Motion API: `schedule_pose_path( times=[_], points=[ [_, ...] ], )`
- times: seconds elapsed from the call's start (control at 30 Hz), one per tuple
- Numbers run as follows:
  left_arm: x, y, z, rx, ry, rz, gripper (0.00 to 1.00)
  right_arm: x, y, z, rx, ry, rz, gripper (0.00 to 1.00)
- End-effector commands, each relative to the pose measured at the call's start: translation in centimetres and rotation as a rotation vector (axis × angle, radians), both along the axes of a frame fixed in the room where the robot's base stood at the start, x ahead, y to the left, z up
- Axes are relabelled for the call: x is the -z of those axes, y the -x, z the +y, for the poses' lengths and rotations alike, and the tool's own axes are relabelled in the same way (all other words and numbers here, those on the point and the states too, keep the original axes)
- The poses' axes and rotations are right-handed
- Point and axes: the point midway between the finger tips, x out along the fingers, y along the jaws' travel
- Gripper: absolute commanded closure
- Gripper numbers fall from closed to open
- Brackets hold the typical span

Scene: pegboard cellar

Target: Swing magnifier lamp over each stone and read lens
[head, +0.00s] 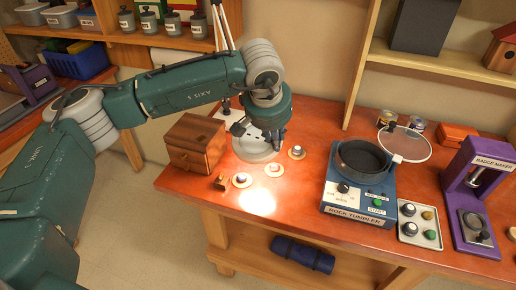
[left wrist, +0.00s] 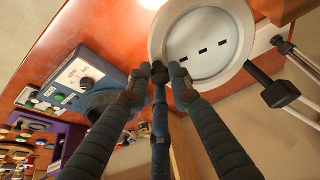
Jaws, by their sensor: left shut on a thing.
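The magnifier lamp's round white head (head: 256,152) is low over the workbench, partly hidden by my left gripper (head: 262,130). In the left wrist view the lamp head (left wrist: 205,62) shows a pale disc with three dark slots. My left gripper (left wrist: 160,78) is shut at its rim, on a small dark part that the fingers mostly hide. Three stones on pale round discs lie near the lamp: a left stone (head: 242,179), a middle stone (head: 273,169) and a right stone (head: 297,151). The lens face and any reading are hidden. My right gripper is out of view.
A bright light patch (head: 258,202) falls on the red bench top. A wooden box (head: 195,143) and small wooden block (head: 221,182) stand left. The blue rock tumbler (head: 358,190), button panel (head: 420,226) and purple badge maker (head: 484,195) stand right.

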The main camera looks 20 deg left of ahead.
Motion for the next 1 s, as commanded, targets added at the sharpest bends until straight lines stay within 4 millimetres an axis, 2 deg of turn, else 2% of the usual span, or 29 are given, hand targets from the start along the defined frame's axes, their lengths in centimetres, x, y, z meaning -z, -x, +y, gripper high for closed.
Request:
schedule_pose_path(
  times=[0.03, 0.1, 0.33, 0.5, 0.8, 0.83, 0.9, 1.0],
  points=[
    [-0.1, -1.2, -1.0, -0.027, 0.001, -0.014, 1.00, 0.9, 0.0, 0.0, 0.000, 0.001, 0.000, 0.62],
    [-0.1, -2.4, -2.1, -0.069, 0.002, -0.013, 1.00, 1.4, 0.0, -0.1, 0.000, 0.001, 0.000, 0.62],
    [-0.4, -5.3, -4.6, -0.169, -0.001, -0.012, 1.00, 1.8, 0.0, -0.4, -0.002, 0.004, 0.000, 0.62],
    [-0.5, -6.1, -5.2, -0.202, -0.001, -0.012, 1.00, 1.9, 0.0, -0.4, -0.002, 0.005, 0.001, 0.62],
    [-0.5, -6.2, -5.2, -0.207, -0.001, -0.012, 1.00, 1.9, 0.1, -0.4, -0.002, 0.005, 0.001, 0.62],
    [-0.5, -6.2, -5.2, -0.207, -0.001, -0.012, 0.78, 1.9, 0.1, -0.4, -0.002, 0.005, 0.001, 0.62],
    [-0.5, -6.2, -5.1, -0.206, -0.002, -0.012, 0.64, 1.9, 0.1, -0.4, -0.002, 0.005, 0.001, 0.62],
    [-0.4, -6.1, -5.2, -0.204, -0.002, -0.010, 0.61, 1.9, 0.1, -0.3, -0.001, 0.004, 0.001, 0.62]
  ],
)
